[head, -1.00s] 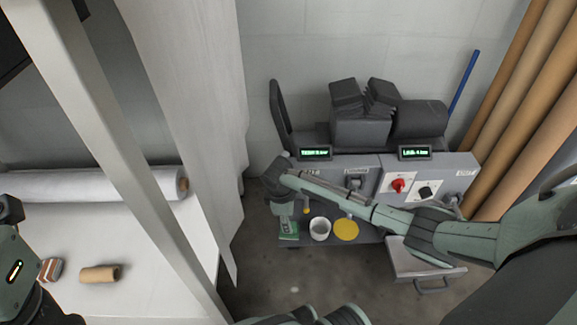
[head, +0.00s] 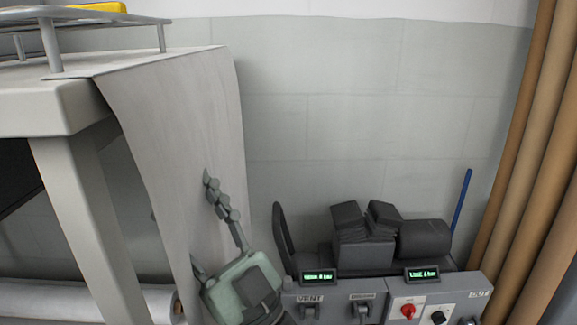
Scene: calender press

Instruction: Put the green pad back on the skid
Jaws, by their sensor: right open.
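My right gripper (head: 202,220) is open, raised to the left of the grey machine and in front of the hanging pale sheet. Its two jointed dark fingers are spread, and I see nothing between them. The skid is probably this grey machine (head: 340,290), with its lit displays, levels with dark handles and a red knob at the bottom of the view. Its lower part is cut off by the frame. No green pad is visible in this view. My left gripper is out of view.
A pale sheet (head: 185,150) hangs from the white table (head: 50,105) at left. A yellow thing (head: 103,7) lies on a rail frame above it. A white roll (head: 60,302) is at lower left. Brown tubes (head: 530,170) and a blue rod (head: 462,200) stand at right.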

